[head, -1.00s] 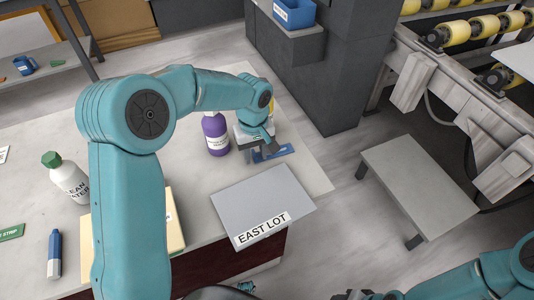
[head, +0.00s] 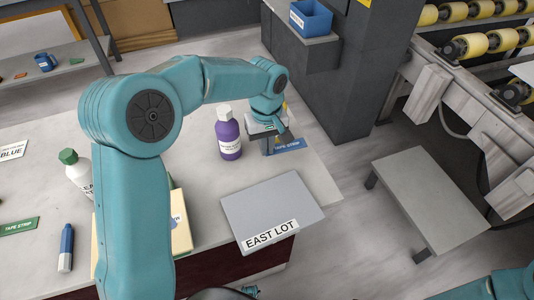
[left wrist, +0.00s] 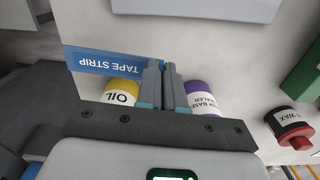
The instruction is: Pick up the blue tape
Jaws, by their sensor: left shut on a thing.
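The blue tape strip (head: 290,144), with white lettering, is near the far right corner of the stone slab in the head view. My left gripper (head: 268,149) is shut on its left end there. The left wrist view shows the same blue strip (left wrist: 100,60) reaching left from between the closed fingers (left wrist: 167,70). The strip appears to be a little above the slab, though the gap is hard to judge. Only part of my right arm shows at the lower right; its gripper is out of view.
A purple bottle (head: 229,135) stands close left of my left gripper. A yellow oil container (left wrist: 121,92) is close by too. A grey EAST LOT board (head: 270,208) lies at the front edge. A green tape strip (head: 19,226) and blue marker (head: 66,248) lie far left.

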